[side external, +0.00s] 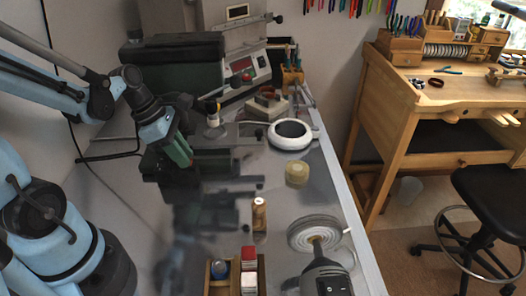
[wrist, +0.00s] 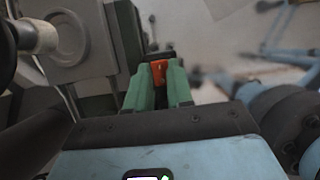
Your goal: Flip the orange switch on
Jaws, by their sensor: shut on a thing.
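The orange switch (wrist: 158,70) shows in the wrist view between the tips of my gripper's green fingers (wrist: 163,78), on the side of a dark housing. My gripper is shut on it; whether it is on or off cannot be told. In the side external view my gripper (side external: 182,152) points down beside a dark machine (side external: 215,165) on the metal bench. The switch is hidden there by my gripper and arm.
A grey block with a round-ended handle (wrist: 35,37) stands close left of my fingers in the wrist view. On the bench (side external: 275,225) are a white ring-shaped item (side external: 277,141), a yellow roll (side external: 297,173), a polishing wheel (side external: 314,233) and a wooden box (side external: 261,272).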

